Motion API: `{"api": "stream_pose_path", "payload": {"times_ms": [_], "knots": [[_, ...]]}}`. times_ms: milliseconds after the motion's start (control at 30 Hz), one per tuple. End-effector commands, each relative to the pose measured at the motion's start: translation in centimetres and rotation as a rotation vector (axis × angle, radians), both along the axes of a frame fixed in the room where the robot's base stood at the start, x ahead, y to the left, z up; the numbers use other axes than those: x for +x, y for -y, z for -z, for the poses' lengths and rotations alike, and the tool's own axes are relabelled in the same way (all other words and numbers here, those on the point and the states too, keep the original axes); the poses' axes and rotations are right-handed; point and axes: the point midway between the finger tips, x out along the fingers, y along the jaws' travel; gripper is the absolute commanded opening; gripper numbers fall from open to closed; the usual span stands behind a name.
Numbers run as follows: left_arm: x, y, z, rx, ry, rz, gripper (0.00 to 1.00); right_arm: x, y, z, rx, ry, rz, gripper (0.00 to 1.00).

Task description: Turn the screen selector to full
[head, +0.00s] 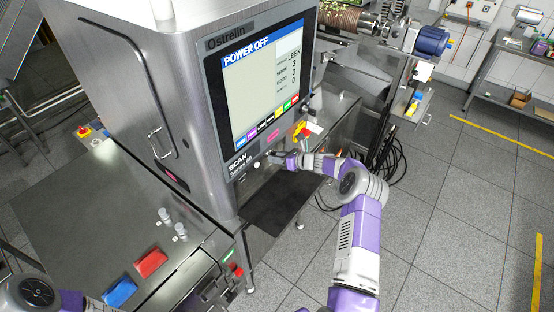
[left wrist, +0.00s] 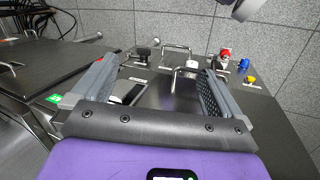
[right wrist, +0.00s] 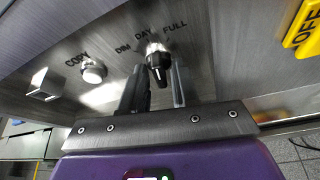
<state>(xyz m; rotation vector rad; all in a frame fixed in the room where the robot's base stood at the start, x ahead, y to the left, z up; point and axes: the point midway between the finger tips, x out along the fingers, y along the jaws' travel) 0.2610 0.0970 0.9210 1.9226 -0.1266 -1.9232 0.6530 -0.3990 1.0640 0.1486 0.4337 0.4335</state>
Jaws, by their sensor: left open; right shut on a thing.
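The screen selector (right wrist: 157,62) is a dark knob with a metal collar, below the labels DIM, DAY and FULL on the steel panel in the right wrist view. My right gripper (right wrist: 156,88) is shut on it, with a finger on either side. I cannot tell for certain which label the knob points at. In the head view my right gripper (head: 277,158) is at the panel under the screen (head: 262,80), which reads POWER OFF. My left gripper (left wrist: 160,72) is open and empty in the left wrist view, above a steel surface with fittings.
A COPY knob (right wrist: 93,71) sits left of the selector, and a yellow OFF tag (right wrist: 303,35) is at the right. Grey floor (head: 430,200) is open at right.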

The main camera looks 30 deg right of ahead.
Motion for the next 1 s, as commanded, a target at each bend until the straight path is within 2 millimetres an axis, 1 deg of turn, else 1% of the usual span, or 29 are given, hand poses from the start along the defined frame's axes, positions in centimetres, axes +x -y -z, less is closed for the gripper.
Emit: {"api": "stream_pose_path", "payload": {"times_ms": [33, 100, 500, 700, 1000], "knots": [[0.0, 0.0, 0.8, 0.0, 0.0, 0.0, 1.0, 0.0, 0.0, 0.4, 0.037, -0.015, -0.001, 0.0], [0.0, 0.0, 1.4, 0.0, 0.0, 0.0, 1.0, 0.0, 0.1, 0.5, 0.099, -0.042, 0.0, 0.0], [0.0, 0.0, 4.5, 0.0, 0.0, 0.0, 1.0, 0.1, 0.2, 0.5, 0.389, -0.162, 0.003, 0.0], [0.0, 0.0, 5.3, 0.0, 0.0, 0.0, 1.0, 0.1, 0.2, 0.4, 0.474, -0.197, 0.003, 0.0], [0.0, 0.0, 5.7, 0.0, 0.0, 0.0, 1.0, 0.1, 0.2, 0.3, 0.524, -0.218, 0.004, 0.0]]}}
